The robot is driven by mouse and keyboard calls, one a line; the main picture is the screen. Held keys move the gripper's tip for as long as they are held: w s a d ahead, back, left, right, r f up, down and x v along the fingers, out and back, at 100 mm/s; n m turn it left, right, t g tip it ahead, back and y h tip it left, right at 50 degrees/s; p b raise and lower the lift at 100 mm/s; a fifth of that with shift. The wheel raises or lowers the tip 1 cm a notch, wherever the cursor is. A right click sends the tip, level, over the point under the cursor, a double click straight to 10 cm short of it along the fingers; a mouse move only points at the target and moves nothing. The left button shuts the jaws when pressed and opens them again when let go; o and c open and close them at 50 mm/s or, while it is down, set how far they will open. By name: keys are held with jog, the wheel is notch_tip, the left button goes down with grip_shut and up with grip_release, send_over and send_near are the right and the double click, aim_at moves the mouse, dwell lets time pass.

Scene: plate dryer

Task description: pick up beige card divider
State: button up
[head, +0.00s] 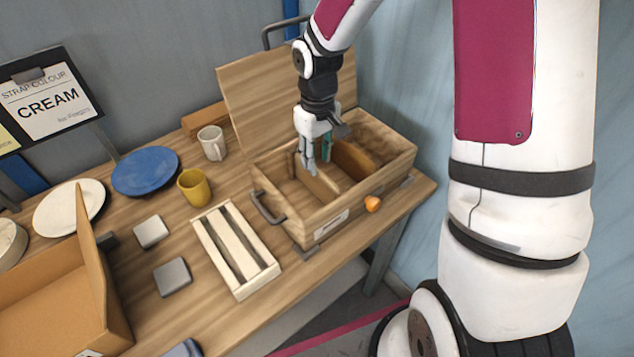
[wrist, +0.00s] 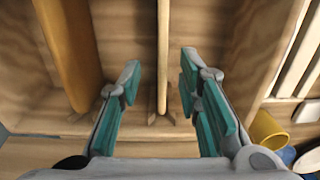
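The beige card divider (head: 320,187) stands upright inside an open wooden box (head: 290,218). In the wrist view the beige divider (wrist: 163,45) is seen edge-on as a thin upright panel with small feet at its base. My gripper (head: 317,165) reaches down into the box. In the wrist view my gripper (wrist: 160,75) is open, its teal-padded fingers on either side of the beige divider with visible gaps. A darker tan divider (head: 352,160) stands to the right in the box; it also shows at the left of the wrist view (wrist: 70,50).
The box's lid (head: 250,105) is raised behind. A slatted wooden tray (head: 259,265), a yellow mug (head: 194,188), a white mug (head: 212,144), a blue plate (head: 146,171) and a cardboard box (head: 50,300) lie to the left.

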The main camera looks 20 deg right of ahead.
aim_at(317, 183)
jog(key=shift+s+a+f+p, duration=0.1)
jog(key=shift+f+p, duration=0.25)
jog(key=shift+f, duration=2.2)
grip_shut()
